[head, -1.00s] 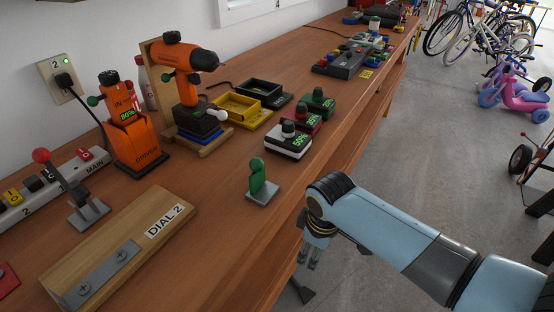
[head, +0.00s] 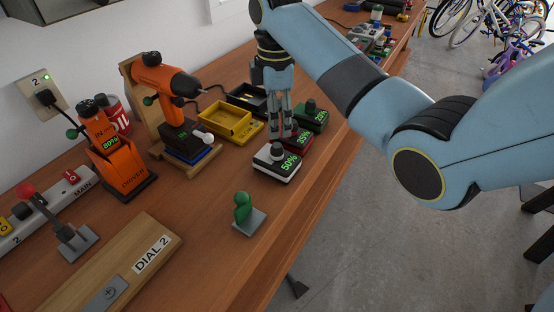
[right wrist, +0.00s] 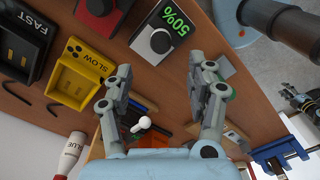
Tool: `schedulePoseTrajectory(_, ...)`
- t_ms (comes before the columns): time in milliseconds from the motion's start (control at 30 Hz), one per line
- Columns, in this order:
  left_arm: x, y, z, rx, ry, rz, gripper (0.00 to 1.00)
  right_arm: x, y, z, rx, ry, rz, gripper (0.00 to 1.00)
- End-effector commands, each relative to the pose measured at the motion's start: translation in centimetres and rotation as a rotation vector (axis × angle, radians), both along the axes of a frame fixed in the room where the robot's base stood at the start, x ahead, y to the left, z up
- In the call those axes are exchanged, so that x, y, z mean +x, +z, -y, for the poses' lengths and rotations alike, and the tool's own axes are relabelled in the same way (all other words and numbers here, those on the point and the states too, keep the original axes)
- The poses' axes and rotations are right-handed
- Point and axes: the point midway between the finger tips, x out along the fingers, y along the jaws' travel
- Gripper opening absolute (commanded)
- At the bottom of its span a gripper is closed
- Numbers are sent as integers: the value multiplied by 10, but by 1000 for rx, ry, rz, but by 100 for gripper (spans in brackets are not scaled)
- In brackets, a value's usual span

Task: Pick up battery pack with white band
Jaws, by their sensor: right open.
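The battery pack with the white band (head: 277,163) stands on the workbench, with a dark knob on top and a green "50%" display. It also shows in the right wrist view (right wrist: 152,42), just beyond the fingertips at the top. My right gripper (head: 281,133) points down just behind this pack in the head view, beside the red-banded pack (head: 298,141). In the right wrist view its two fingers (right wrist: 163,75) are spread apart with nothing between them. Whether the fingertips touch any pack cannot be told.
A green-banded pack (head: 313,115) stands behind the red one. Left of the packs are a yellow tray (head: 228,122) and an orange drill (head: 167,80) on a wooden stand. A green knob on a plate (head: 248,215) stands in front. Bare bench lies between them.

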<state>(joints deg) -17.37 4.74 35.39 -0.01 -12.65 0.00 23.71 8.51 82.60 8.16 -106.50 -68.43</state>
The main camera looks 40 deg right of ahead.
Motion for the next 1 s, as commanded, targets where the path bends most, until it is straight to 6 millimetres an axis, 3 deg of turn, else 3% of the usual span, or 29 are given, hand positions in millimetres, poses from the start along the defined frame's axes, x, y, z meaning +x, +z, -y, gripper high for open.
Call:
schedulePoseTrajectory(600,6,18,3,-4,1,9,40,-2,-77,2,-1,-3,0,57)
schedulePoseTrajectory(867,5,18,3,-4,1,7,40,-2,-82,2,-1,-3,2,57)
schedulePoseTrajectory(1000,5,18,3,-3,1,7,40,-2,-82,2,-1,-3,2,40)
